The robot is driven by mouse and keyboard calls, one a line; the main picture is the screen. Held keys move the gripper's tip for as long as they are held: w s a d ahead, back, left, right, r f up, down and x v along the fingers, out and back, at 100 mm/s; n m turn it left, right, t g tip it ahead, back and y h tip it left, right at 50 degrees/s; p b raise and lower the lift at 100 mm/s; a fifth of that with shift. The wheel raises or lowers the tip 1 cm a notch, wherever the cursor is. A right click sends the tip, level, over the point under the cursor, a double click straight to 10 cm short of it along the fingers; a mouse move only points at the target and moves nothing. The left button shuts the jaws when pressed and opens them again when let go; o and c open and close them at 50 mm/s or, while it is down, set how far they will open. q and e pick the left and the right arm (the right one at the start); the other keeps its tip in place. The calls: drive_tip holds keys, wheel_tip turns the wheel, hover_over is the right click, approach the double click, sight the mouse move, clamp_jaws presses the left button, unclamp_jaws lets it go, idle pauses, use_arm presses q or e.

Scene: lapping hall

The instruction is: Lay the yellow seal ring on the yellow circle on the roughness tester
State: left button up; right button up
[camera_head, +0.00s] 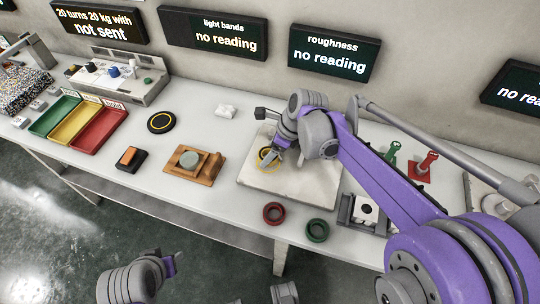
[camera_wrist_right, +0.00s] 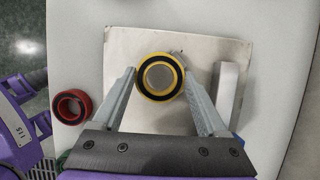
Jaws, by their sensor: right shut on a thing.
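The yellow seal ring (camera_wrist_right: 142,81) is between the fingertips of my right gripper (camera_wrist_right: 160,78), which is shut on it. In the right wrist view it shows a yellow rim, a dark inner band and a grey middle. In the head view a yellow outline (camera_head: 263,154) shows at the right gripper (camera_head: 273,156), over the pale slab (camera_head: 297,184). I cannot tell ring from painted circle there, nor whether the ring touches the slab. Part of my left arm (camera_head: 140,279) is at the bottom left; its finger state is unclear.
A red ring (camera_head: 273,205) and a green ring (camera_head: 317,222) lie in front of the slab. A wooden block with a round piece (camera_head: 180,177) and a black disc with a yellow circle (camera_head: 161,129) stand left. Red and green stands (camera_head: 421,174) are right.

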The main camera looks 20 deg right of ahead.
drive_tip(key=shift+f, duration=1.15)
drive_tip(key=shift+f, duration=0.1)
drive_tip(key=o, duration=1.5)
drive_tip(key=shift+c, duration=0.2)
drive_tip(key=shift+r, duration=0.25)
drive_tip(key=p+v, duration=0.1)
drive_tip(key=v, duration=1)
drive_tip(key=s+f+n+t+h, duration=0.1)
drive_tip(key=s+f+n, duration=0.2)
drive_tip(key=s+n, duration=0.3)
drive_tip(key=s+f+n+h, duration=0.1)
drive_tip(key=s+f+n, duration=0.2)
drive_tip(key=s+n, duration=0.3)
drive_tip(key=s+f+n+t+h, duration=0.1)
drive_tip(key=s+f+n, duration=0.2)
drive_tip(key=s+n, duration=0.4)
drive_tip(key=shift+d+f+n+t+h, duration=0.15)
drive_tip(key=shift+d+n, duration=0.05)
drive_tip(key=shift+n, duration=1)
drive_tip(key=shift+d+f+n+t+h, duration=0.1)
drive_tip(key=shift+d+n+t+h, duration=0.1)
drive_tip(key=shift+n, duration=1)
drive_tip(key=shift+s+f+n, duration=0.2)
drive_tip(key=shift+f+n, duration=0.05)
drive_tip(key=shift+n, duration=0.25)
